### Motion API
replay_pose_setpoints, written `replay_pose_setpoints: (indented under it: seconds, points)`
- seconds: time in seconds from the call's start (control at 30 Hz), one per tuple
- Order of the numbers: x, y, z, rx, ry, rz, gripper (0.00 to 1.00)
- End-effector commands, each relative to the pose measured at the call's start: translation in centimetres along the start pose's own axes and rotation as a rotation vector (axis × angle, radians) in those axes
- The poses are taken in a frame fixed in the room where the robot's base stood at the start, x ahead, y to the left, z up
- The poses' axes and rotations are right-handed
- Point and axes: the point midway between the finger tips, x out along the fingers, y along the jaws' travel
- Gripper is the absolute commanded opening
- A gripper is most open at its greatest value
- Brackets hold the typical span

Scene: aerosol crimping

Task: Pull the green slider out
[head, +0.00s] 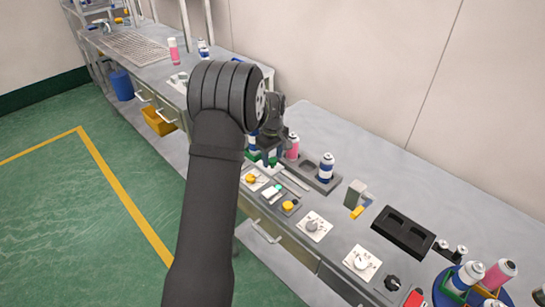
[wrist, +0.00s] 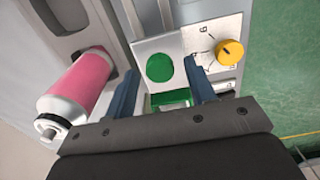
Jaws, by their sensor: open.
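In the wrist view a white plate with a green disc (wrist: 160,67) stands between the two blue fingers of my gripper (wrist: 160,72). A green block (wrist: 171,97) shows just below that plate, also between the fingers, partly hidden by the gripper body. The fingers are apart, one on each side, and I cannot tell whether either touches. In the head view my gripper (head: 268,153) is low over the bench, largely hidden behind my arm. Green parts (head: 272,162) show just below it.
A pink can (wrist: 75,88) stands close left of the fingers in the wrist view. A yellow knob (wrist: 230,52) on a white panel is at the right. In the head view a blue-and-white can (head: 326,168) and a black tray (head: 403,232) are farther right.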

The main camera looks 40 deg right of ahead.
Motion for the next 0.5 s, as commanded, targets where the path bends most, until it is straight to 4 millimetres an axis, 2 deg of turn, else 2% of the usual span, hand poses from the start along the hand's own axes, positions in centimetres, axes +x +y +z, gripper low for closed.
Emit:
replay_pose_setpoints:
  seconds: [0.33, 0.5]
  points:
    - [0.39, -0.01, 0.01, 0.000, 0.000, 0.000, 0.48]
    - [0.37, -0.01, 0.01, 0.000, 0.000, 0.000, 0.15]
